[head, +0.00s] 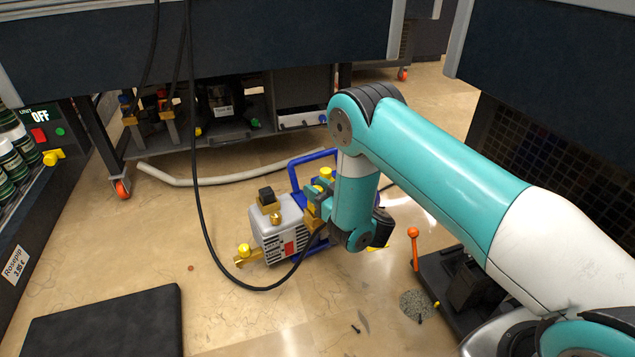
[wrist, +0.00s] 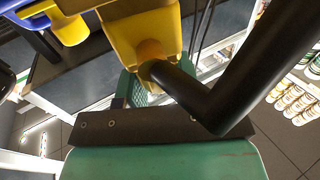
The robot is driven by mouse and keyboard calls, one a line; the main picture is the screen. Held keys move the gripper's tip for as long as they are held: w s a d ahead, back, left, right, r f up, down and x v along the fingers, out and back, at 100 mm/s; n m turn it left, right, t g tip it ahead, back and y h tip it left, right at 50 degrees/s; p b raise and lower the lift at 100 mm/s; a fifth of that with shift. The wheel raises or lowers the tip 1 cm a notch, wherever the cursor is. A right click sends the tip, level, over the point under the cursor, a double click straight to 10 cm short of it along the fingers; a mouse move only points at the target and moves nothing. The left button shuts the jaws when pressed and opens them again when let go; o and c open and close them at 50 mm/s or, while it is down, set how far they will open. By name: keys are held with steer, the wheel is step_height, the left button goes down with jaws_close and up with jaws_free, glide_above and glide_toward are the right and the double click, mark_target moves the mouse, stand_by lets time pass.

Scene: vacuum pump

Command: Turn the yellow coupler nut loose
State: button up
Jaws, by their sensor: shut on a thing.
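The vacuum pump (head: 272,236) stands on the floor in the head view, a grey body with a blue handle frame and brass fittings. Several yellow parts show on it, including a yellow knob (head: 243,250) low at its left end and a yellow cap (head: 325,172) near the top. The gripper is shut on the nut; the other finger is not clear.
A black hose (head: 203,225) hangs from above and loops along the floor to the pump. A dark mat (head: 105,325) lies front left. A dark base with an orange-topped lever (head: 413,235) stands right of the pump. Bare floor is free left of the pump.

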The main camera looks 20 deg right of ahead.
steer(key=shift+d+r+n+y+p, duration=0.1)
steer(key=shift+r+n+y+p, duration=0.3)
steer(key=shift+p, duration=0.5)
steer(key=shift+f+g, duration=0.3)
steer(key=shift+f, duration=0.1)
steer(key=o, duration=0.9)
steer(key=shift+o, duration=0.2)
